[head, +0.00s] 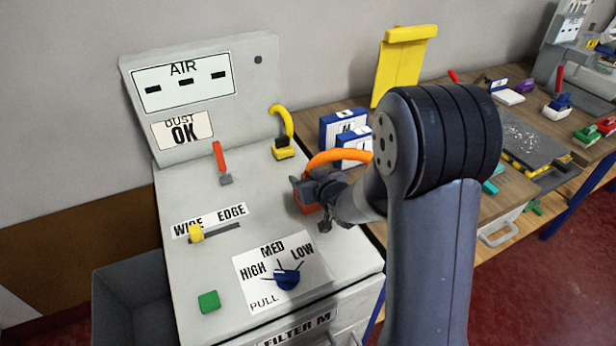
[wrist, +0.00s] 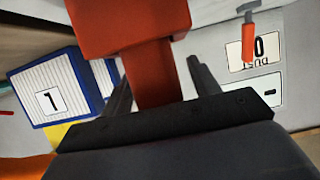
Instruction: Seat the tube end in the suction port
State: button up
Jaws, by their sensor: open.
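An orange tube (head: 340,156) arcs from behind my gripper toward the right on the machine top; a bit of orange shows at the lower left of the wrist view (wrist: 25,167). A red-orange block (head: 306,198) is at the tube's left end, partly hidden by my gripper. In the wrist view the block (wrist: 125,22) is large, with a narrower stem between my fingers. My gripper (head: 314,203) is open, its fingers on either side of that stem with gaps visible. I cannot make out the suction port; it may be hidden by the block or gripper.
A yellow hooked tube (head: 284,125) stands in a yellow block behind my gripper. The machine top (head: 260,215) carries a red lever (head: 221,160), yellow slider (head: 196,232), blue knob (head: 287,279) and green button (head: 209,301). Blue-edged boxes (head: 342,128) stand on the bench at right.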

jog(key=shift+r, duration=0.1)
jog(key=shift+r, duration=0.15)
jog(key=v, duration=1.2)
jog(key=x, duration=1.1)
jog(key=shift+w+a, duration=0.1)
jog(key=shift+w, duration=0.1)
jog(key=shift+w+a+f, duration=0.15)
jog(key=shift+w+f, duration=0.1)
jog(key=shift+f, duration=0.2)
jog(key=shift+r, duration=0.15)
